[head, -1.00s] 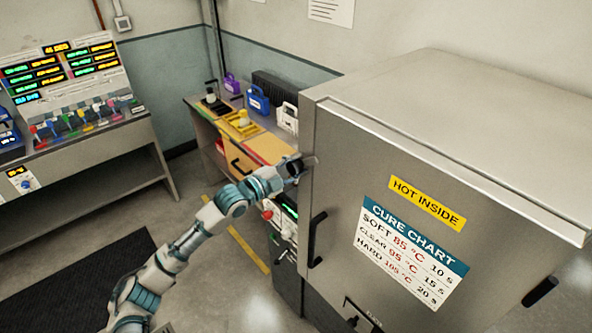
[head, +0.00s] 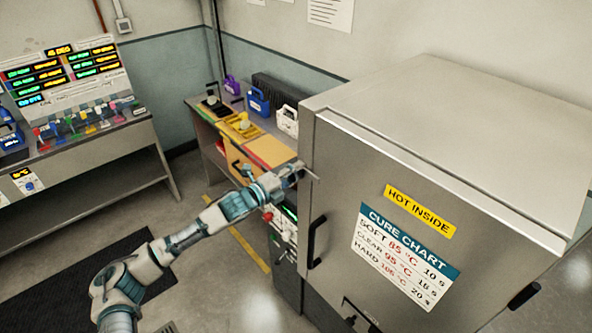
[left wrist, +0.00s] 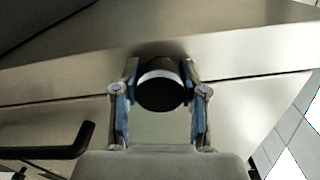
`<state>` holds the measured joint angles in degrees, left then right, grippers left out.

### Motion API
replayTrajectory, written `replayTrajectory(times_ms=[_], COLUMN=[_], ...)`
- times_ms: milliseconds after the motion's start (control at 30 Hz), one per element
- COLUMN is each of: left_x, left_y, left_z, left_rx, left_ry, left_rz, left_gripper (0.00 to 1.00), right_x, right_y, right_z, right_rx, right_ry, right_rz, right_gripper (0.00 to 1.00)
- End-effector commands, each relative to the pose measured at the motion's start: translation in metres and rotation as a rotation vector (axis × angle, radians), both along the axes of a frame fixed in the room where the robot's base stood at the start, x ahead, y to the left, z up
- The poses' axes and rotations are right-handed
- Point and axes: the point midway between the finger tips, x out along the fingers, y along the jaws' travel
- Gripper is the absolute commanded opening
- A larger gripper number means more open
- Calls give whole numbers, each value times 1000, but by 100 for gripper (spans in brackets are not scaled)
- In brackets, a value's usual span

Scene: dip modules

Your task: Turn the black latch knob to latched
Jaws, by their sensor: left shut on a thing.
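The black latch knob (left wrist: 160,92) shows in the left wrist view as a round black cylinder with a pale band, standing on the grey metal oven. My left gripper (left wrist: 160,80) has a finger on each side of it and is shut on it. In the head view my left gripper (head: 300,173) is at the left edge of the oven (head: 345,150), and it hides most of the knob there. I cannot tell the knob's turn position. My right gripper is not in view.
A black door handle (head: 317,242) sticks out of the oven below my left gripper. A workbench (head: 225,125) with a blue container (head: 258,101) stands behind my left arm. A shelf table (head: 90,145) with coloured levers is at the left. Open floor lies between.

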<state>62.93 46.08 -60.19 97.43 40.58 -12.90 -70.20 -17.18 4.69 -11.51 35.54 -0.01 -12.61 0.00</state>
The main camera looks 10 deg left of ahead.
Motion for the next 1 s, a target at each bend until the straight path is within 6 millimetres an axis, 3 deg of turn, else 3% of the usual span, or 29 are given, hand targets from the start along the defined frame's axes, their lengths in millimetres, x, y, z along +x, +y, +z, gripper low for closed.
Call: replayTrajectory(times_ms=[33,467,500,600,1000], left_x=[0,-1,-1,-1,-7], left_y=[-1,-1,-1,-1,5], left_z=[-8,-10,-10,-9,-4], left_rx=[12,20,20,19,14], left_ry=[10,5,5,5,-3], left_rz=[0,-1,-1,-1,0], left_gripper=[0,0,45,68,68], right_x=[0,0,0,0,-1], right_y=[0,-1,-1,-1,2], right_z=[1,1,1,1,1], right_rx=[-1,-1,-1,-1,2], right_ry=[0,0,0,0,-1], right_rz=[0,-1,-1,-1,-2], right_gripper=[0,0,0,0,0])
